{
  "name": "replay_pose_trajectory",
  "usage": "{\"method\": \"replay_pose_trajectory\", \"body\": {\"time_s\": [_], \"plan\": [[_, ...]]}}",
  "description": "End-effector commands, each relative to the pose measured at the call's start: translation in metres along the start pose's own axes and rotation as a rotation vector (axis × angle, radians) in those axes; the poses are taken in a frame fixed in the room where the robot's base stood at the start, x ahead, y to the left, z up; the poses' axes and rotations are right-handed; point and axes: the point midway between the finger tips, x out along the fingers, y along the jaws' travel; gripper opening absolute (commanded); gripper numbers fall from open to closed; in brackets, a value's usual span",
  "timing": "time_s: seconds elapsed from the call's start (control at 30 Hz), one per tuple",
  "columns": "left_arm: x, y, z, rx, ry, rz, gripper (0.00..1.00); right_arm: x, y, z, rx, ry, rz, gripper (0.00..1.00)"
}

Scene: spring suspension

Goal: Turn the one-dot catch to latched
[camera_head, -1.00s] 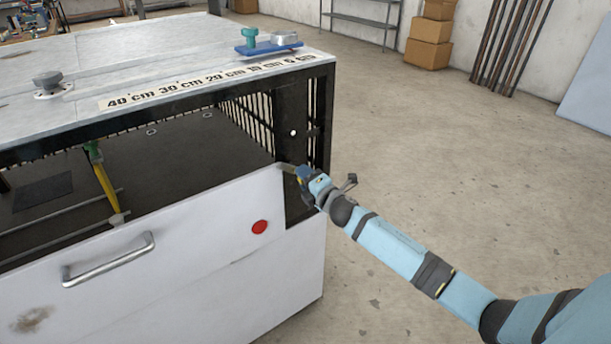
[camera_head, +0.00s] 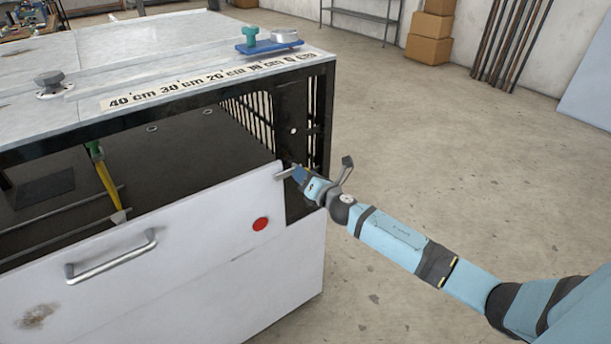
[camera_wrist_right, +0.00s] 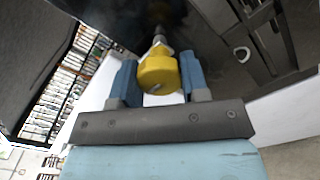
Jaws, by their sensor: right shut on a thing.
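The catch shows in the right wrist view as a yellow knob (camera_wrist_right: 158,74) on a metal shaft. My right gripper (camera_wrist_right: 160,82) is shut on this knob, with one blue finger on each side. In the head view, my right gripper (camera_head: 299,173) is at the upper right corner of the white front panel (camera_head: 200,215). A short grey bar (camera_head: 285,174) of the catch sticks out left of the fingers, across the panel's corner. The fingers mostly hide the knob there. A single white dot (camera_head: 293,131) marks the black post above. My left gripper is not in view.
The metal-topped bench (camera_head: 130,60) carries a centimetre scale (camera_head: 205,83) and a blue plate (camera_head: 268,48) with a green knob. A yellow strut (camera_head: 108,185) stands in the open bay. The panel has a handle (camera_head: 112,257) and red disc (camera_head: 261,224).

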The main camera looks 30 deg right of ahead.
Motion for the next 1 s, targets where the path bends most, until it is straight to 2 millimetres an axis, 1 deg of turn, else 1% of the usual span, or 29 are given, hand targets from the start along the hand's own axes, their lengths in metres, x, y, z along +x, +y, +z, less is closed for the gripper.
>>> {"method": "replay_pose_trajectory", "body": {"time_s": [0.47, 0.5, 0.57, 0.6, 0.87, 1.0], "plan": [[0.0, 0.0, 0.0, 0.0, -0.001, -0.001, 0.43, 0.0, 0.0, 0.0, -0.016, 0.0, 0.0, 0.0], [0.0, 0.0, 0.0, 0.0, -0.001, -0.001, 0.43, 0.0, 0.0, 0.0, -0.016, 0.0, 0.0, 0.48], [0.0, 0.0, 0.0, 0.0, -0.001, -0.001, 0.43, 0.0, 0.0, 0.0, -0.016, 0.0, 0.0, 0.62], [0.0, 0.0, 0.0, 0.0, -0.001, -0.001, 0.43, 0.0, 0.0, 0.0, -0.015, 0.0, 0.0, 0.67], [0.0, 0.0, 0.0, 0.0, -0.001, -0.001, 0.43, -0.001, 0.0, 0.0, -0.014, 0.0, 0.0, 0.67], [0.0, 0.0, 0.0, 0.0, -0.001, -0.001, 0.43, -0.011, -0.001, -0.001, -0.014, 0.002, -0.002, 0.67]]}}
